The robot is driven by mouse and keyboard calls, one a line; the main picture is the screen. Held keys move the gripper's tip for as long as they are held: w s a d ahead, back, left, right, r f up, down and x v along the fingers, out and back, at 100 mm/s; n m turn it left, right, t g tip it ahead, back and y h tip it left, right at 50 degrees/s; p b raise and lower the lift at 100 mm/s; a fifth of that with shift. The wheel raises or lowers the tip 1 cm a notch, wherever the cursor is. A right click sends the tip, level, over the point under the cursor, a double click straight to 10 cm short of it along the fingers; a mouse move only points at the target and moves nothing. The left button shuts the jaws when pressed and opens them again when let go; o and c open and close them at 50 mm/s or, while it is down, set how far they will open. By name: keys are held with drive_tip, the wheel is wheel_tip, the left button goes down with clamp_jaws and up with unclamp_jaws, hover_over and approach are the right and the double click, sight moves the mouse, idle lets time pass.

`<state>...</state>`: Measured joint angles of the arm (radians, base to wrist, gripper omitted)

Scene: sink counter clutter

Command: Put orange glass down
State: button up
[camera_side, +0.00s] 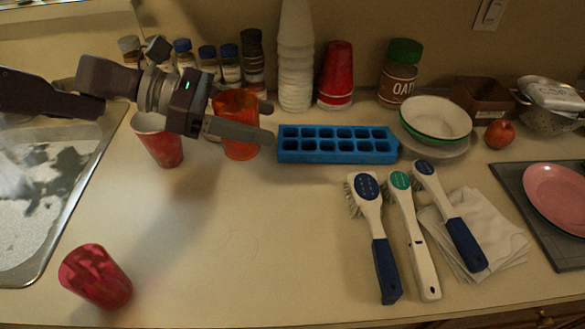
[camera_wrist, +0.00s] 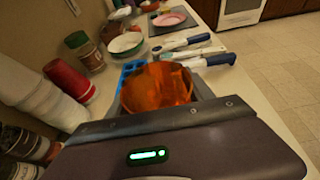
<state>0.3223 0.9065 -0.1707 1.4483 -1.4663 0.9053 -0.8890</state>
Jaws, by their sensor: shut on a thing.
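The orange glass (camera_side: 240,143) is upright between the fingers of my gripper (camera_side: 244,122), near the back of the counter. My gripper is shut on it. In the wrist view the orange glass (camera_wrist: 156,87) fills the space just beyond the gripper body, its open rim facing the camera. In the side view its base appears at or close to the counter, just left of the blue ice tray (camera_side: 336,155). I cannot tell whether it touches the counter.
A red-and-white cup (camera_side: 158,139) stands left of my gripper; a red patterned glass (camera_side: 95,277) is front left. Behind are spice jars (camera_side: 231,66), stacked white cups (camera_side: 296,60) and red cups (camera_side: 337,76). Brushes (camera_side: 411,235) lie right. The middle front counter is clear.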

wheel_tip(320, 180, down, 12)
drive_tip(key=shift+r, duration=0.15)
drive_tip(key=shift+a, duration=0.1)
drive_tip(key=o, duration=1.7)
drive_tip(key=v, duration=1.2)
